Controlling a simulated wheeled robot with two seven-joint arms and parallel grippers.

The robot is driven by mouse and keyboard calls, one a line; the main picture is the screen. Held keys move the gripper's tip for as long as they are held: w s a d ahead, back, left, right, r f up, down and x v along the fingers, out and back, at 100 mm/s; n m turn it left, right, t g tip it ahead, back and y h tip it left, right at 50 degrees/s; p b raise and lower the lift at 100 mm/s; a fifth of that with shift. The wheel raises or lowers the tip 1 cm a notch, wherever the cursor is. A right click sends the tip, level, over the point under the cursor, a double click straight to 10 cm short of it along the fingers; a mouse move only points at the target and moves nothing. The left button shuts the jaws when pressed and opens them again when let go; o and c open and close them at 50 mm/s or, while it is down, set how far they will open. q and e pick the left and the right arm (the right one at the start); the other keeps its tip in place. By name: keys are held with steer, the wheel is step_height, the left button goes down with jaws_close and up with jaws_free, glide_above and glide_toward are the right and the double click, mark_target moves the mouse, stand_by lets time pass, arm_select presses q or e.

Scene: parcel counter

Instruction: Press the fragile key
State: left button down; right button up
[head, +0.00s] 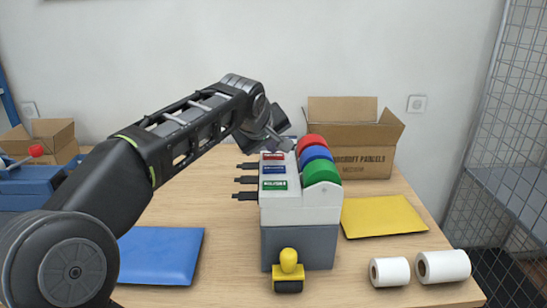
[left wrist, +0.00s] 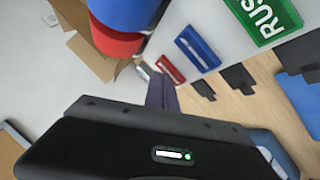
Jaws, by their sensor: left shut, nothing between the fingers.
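A white and grey label dispenser (head: 300,215) stands upright on the counter. Its top carries a red label (head: 273,155), a blue label (head: 273,169) and a green label (head: 274,184). Dark tabs stick out from its left side. The print on the red and blue labels is too small to read, so I cannot tell by wording which is fragile. My left gripper (head: 277,145) is shut and empty, close to the red label at the far end. In the left wrist view its fingers (left wrist: 161,92) point toward the red label (left wrist: 170,69); contact is unclear. My right gripper is not in view.
Red, blue and green rolls (head: 322,170) sit on the dispenser's right side. A yellow and black stamp (head: 288,268) stands in front. A yellow envelope (head: 382,216), white rolls (head: 443,266) and a blue envelope (head: 160,256) lie around it. An open carton (head: 352,160) stands behind.

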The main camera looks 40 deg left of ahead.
mark_target(272, 157)
arm_select(q)
steer(key=shift+f, duration=0.15)
stand_by(0.3)
steer(key=shift+r, duration=0.6)
steer(key=shift+p, duration=0.3)
step_height(272, 157, up, 6)
steer(key=p, duration=0.4)
stand_by(0.4)
